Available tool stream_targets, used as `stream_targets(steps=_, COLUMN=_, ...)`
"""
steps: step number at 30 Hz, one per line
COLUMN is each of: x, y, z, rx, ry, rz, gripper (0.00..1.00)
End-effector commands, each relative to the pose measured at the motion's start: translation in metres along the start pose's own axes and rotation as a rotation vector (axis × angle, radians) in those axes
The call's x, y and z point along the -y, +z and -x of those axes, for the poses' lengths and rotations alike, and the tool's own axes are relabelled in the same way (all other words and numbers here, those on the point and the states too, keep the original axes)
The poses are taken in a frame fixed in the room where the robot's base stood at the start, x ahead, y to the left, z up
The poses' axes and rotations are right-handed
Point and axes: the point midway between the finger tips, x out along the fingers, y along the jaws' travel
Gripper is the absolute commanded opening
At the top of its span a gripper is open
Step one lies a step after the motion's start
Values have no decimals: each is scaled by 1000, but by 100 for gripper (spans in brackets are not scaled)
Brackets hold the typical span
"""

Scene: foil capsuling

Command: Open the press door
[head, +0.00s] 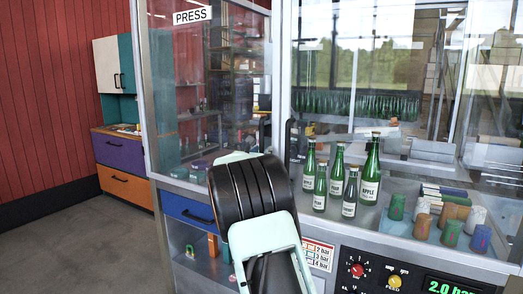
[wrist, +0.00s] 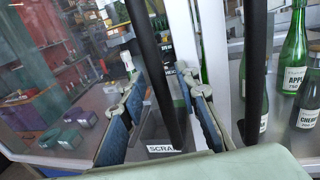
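The press (head: 192,16) is a metal-framed glass cabinet with a "PRESS" sign at its upper left. Its glass front shows clear panels with a grey upright (head: 281,60) between them, and they look closed. A dark vertical handle bar (head: 289,140) shows beside that upright, partly hidden by my arm. In the wrist view, my gripper (wrist: 155,66) is open, its blue-padded fingers spread apart. One dark bar (wrist: 150,60) passes between the fingers in the picture; another (wrist: 255,60) stands right of them. I cannot tell if either touches. My arm hides the fingers in the head view.
Several green bottles (head: 370,175) and coloured capsules (head: 451,232) stand behind the glass. A control panel (head: 390,275) with knobs and a display is below. A "SCRAP" label (wrist: 165,149) shows low in the wrist view. Open floor (head: 70,240) lies to the left.

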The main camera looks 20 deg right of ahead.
Motion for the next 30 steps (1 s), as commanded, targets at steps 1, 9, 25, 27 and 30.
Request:
stream_targets(steps=1, x=0, y=0, z=-2, rx=0, ry=0, rz=0, gripper=29)
stream_targets(steps=9, x=0, y=0, z=-5, rx=-1, ry=1, rz=-1, gripper=29)
stream_targets(steps=25, x=0, y=0, z=-5, rx=0, ry=1, rz=-1, gripper=0)
stream_targets(steps=27, x=0, y=0, z=-5, rx=0, ry=1, rz=-1, gripper=0)
stream_targets(steps=30, x=0, y=0, z=-4, rx=0, ry=0, rz=-1, gripper=0)
